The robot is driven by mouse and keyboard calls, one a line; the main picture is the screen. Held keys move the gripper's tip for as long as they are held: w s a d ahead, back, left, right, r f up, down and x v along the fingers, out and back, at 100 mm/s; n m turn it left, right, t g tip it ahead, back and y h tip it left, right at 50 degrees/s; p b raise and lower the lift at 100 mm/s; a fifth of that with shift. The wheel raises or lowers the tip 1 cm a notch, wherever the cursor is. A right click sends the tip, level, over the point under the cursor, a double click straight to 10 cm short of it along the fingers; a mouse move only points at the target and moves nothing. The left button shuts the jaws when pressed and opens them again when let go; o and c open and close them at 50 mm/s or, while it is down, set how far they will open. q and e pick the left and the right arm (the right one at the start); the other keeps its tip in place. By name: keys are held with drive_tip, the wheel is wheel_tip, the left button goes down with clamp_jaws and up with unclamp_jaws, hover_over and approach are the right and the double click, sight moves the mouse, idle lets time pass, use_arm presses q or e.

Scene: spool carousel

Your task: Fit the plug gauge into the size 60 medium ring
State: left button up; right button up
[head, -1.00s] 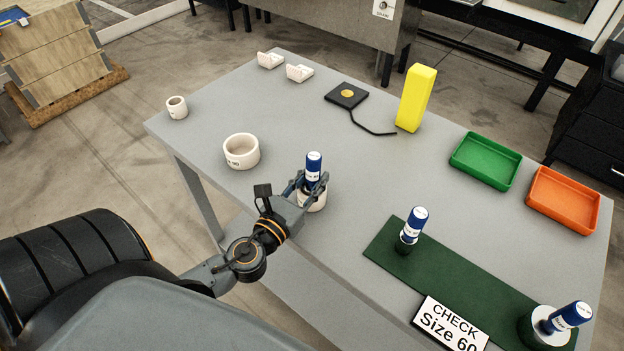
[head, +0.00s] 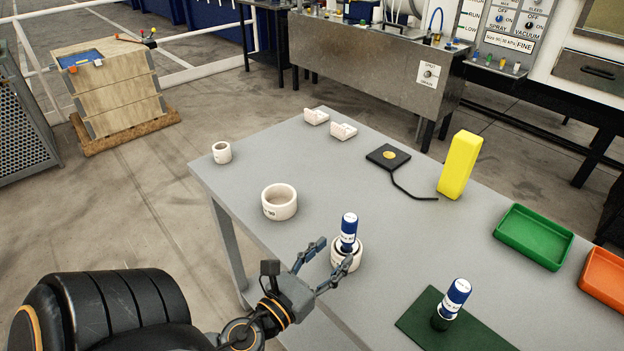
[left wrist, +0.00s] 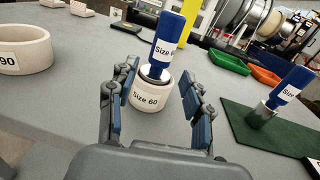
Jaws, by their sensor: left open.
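A blue-handled plug gauge (head: 348,232) with a white label stands upright in the opening of a white medium ring (head: 345,259) on the grey table. In the left wrist view the gauge label (left wrist: 164,50) reads "Size 60", and the ring (left wrist: 150,97) is also marked "Size 60". My left gripper (head: 320,266) is open. Its fingers (left wrist: 160,95) stand apart on either side of the ring and gauge, without gripping them. How deep the plug sits is hidden by the ring wall. My right gripper is not in view.
A larger ring (head: 279,203) and a smaller ring (head: 222,153) stand to the left. Another blue-handled gauge (head: 456,297) stands on a green mat (head: 470,338). A yellow block (head: 459,165), green tray (head: 533,258) and orange tray (head: 606,279) are to the right.

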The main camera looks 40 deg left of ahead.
use_arm(q)
drive_tip(key=s, duration=0.1)
drive_tip(key=s+b, duration=0.2)
drive_tip(key=s, duration=0.1)
drive_tip(key=shift+d+f, duration=0.1)
drive_tip(key=shift+f, duration=0.15)
drive_tip(key=shift+s+r+b, duration=0.25)
drive_tip(key=shift+s+b, duration=0.1)
drive_tip(key=shift+s, duration=0.5)
